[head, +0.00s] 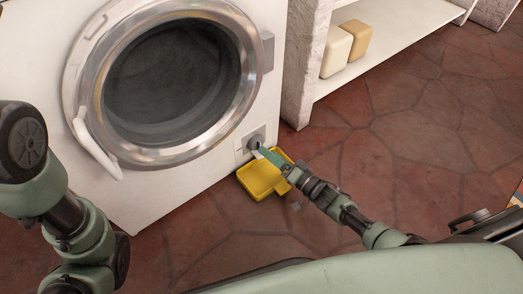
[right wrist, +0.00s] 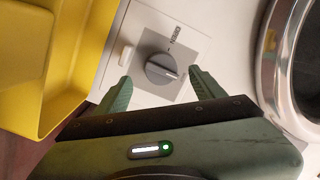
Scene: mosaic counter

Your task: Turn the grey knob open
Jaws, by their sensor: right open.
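The grey knob (head: 255,141) sits on a grey plate low on the front of the white washing machine (head: 205,178), right of and below the round door. In the right wrist view the knob (right wrist: 161,67) is a round dial with a raised ridge, and small lettering is beside it. My right gripper (right wrist: 160,74) is open, with one green finger on each side of the knob; I cannot tell whether they touch it. In the head view my right gripper (head: 266,152) partly covers the knob's area. My left arm is at the left edge; its gripper is out of view.
A yellow tray (head: 258,182) is on the floor just below the knob, close to my right gripper. The round door (head: 224,126) appears shut. A white shelf (head: 385,62) with two containers (head: 345,45) stands at the right. The tiled floor at right is clear.

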